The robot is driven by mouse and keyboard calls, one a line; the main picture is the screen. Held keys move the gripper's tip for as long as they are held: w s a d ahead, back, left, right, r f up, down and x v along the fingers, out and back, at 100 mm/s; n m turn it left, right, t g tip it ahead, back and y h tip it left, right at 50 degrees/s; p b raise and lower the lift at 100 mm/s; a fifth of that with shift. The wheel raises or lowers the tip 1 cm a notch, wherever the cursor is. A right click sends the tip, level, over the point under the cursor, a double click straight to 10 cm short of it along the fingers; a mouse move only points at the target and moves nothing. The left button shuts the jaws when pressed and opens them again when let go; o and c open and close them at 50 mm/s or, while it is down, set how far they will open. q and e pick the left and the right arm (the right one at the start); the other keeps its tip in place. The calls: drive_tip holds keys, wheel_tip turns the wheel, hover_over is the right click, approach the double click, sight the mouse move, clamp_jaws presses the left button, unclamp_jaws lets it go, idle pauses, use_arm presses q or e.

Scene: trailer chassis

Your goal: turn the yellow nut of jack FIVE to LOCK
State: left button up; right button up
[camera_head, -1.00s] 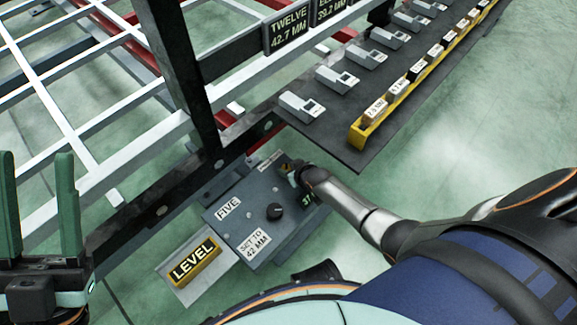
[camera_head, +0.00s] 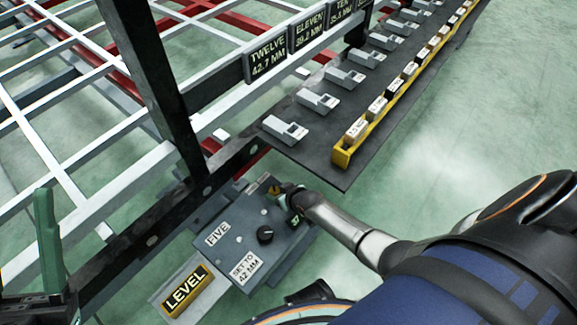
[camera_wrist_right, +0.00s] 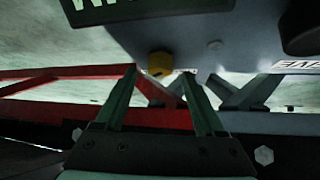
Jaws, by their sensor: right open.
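Jack FIVE's grey box (camera_head: 232,257) is at lower centre in the head view, with a black knob (camera_head: 265,233) and a "SET TO 42 MM" label (camera_head: 246,267). The yellow nut (camera_wrist_right: 160,64) shows in the right wrist view on the grey face, just beyond my fingertips. My right gripper (camera_wrist_right: 163,86) is open, its green fingers spread either side of the nut's line with nothing between them. In the head view it is at the box's far right corner and partly hides the display there. One green finger of my left gripper (camera_head: 50,240) shows at the left edge.
A yellow "LEVEL" block (camera_head: 187,288) lies on a plate beside the box. The dark chassis beam (camera_head: 160,228) and post run close behind it. A dark shelf (camera_head: 340,172) with grey devices and a yellow rack (camera_head: 344,155) is above right. Open floor lies further right.

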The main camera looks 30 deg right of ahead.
use_arm(q)
wheel_tip(320, 180, up, 7)
drive_tip(key=m+p, duration=0.1)
drive_tip(key=p, duration=0.4)
use_arm(e)
drive_tip(key=p+v, duration=0.1)
drive_tip(key=v, duration=0.9)
drive_tip(key=shift+d, duration=0.15)
use_arm(q)
drive_tip(key=w+f+n+y, duration=0.1)
drive_tip(key=w+a+f+n+y, duration=0.1)
drive_tip(key=f+y, duration=0.1)
drive_tip(key=w+f+n+y, duration=0.1)
drive_tip(key=shift+w+a+f+y, duration=0.1)
drive_tip(key=shift+a+f+y, duration=0.05)
drive_tip(key=shift+f+y, duration=0.2)
use_arm(e)
drive_tip(key=shift+s+r, duration=0.1)
drive_tip(key=shift+r, duration=0.05)
